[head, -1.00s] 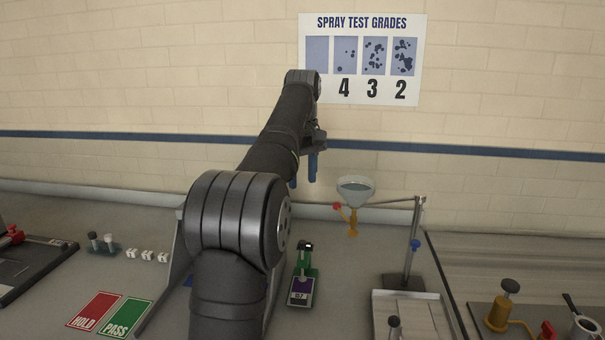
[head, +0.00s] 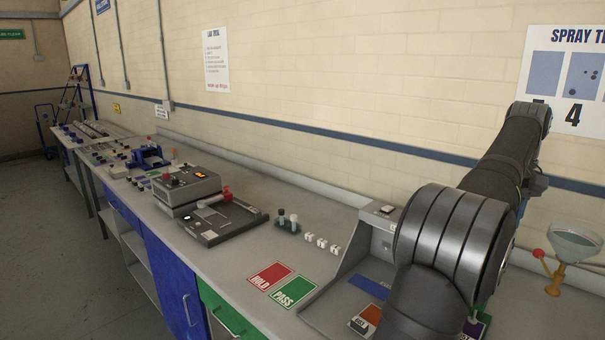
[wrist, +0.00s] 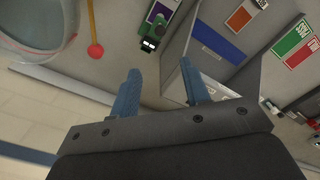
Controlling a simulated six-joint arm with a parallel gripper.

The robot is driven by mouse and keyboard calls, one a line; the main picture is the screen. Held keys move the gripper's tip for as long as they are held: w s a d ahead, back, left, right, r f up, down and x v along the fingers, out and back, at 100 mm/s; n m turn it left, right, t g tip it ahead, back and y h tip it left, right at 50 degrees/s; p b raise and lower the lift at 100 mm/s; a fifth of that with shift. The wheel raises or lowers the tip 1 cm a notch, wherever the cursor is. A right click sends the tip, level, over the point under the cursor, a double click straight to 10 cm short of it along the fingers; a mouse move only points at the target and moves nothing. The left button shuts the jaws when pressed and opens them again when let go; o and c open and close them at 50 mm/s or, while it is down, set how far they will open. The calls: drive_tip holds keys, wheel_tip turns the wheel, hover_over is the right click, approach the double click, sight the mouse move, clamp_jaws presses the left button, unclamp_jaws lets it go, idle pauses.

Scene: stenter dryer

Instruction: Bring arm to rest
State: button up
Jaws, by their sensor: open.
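My gripper (wrist: 160,90) shows in the wrist view with its two blue fingers apart and nothing between them. It hangs in the air above the bench, near a grey upright panel and a green device (wrist: 155,38). In the head view my arm rises at the right, raised in front of the wall. The arm hides most of the gripper there, with only a bit of blue finger showing.
A glass funnel (head: 577,243) with a red knob stands close on the right. Red HOLD (head: 270,277) and green PASS (head: 295,291) cards lie on the bench. A grey machine (head: 187,187) and a flat black-edged device (head: 220,220) stand further left along the bench.

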wheel_tip(320, 180, down, 15)
drive_tip(key=shift+r, duration=0.1)
idle(0.3)
wheel_tip(320, 180, up, 17)
wheel_tip(320, 180, down, 20)
drive_tip(key=shift+r, duration=0.1)
wheel_tip(320, 180, up, 18)
drive_tip(key=s+a+m+t+h, duration=0.2)
drive_tip(key=s+a+m+t, duration=0.1)
drive_tip(key=m, duration=0.4)
drive_tip(key=shift+s+a+f+m+h, duration=0.35)
drive_tip(key=shift+s+a, duration=0.3)
drive_tip(key=shift+s, duration=0.25)
idle(0.7)
drive_tip(key=shift+o, duration=0.5)
